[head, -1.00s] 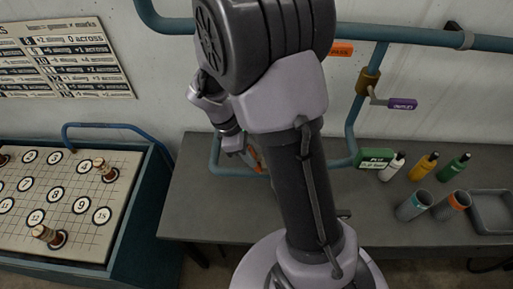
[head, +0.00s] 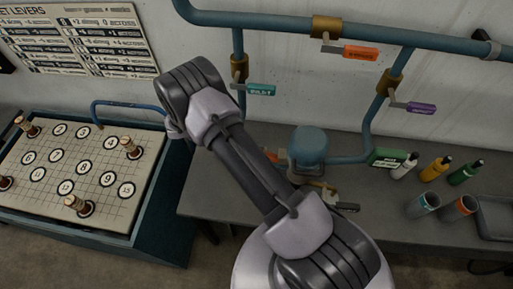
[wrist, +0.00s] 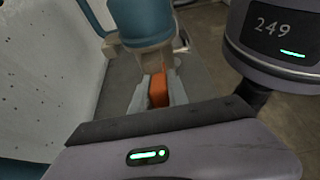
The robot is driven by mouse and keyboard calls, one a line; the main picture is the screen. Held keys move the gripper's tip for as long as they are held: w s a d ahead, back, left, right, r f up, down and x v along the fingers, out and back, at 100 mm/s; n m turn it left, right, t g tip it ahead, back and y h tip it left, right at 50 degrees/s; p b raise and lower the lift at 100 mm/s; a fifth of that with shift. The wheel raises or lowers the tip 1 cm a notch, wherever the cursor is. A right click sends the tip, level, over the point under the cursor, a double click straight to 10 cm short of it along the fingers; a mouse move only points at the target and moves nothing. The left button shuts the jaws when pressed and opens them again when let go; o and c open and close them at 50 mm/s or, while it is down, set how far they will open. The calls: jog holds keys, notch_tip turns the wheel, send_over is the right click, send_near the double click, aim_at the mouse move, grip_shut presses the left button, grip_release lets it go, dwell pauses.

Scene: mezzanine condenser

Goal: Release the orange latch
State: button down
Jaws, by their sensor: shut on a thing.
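The orange latch (wrist: 158,93) shows in the wrist view below a teal-blue vessel with a tan collar (wrist: 147,38). My gripper (wrist: 157,80) has one pale finger on each side of the latch and is shut on it. In the head view the blue vessel (head: 310,143) stands above the grey bench, just right of my arm. A small patch of orange shows beside it at the edge of my forearm. My fingers are hidden there, and whether the latch is still engaged cannot be told.
Blue pipes carry an orange-tagged (head: 360,52), a teal-tagged (head: 261,90) and a purple-tagged lever (head: 421,108). A numbered peg board (head: 62,205) stands at left. Several bottles, two cups (head: 423,205) and a grey tray (head: 496,212) occupy the right of the bench (head: 385,228).

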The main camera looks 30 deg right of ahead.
jog(key=shift+a+f+h, duration=0.1)
jog(key=shift+f+h, duration=0.2)
jog(key=shift+g, duration=0.3)
jog(key=c, duration=1.3)
grip_release()
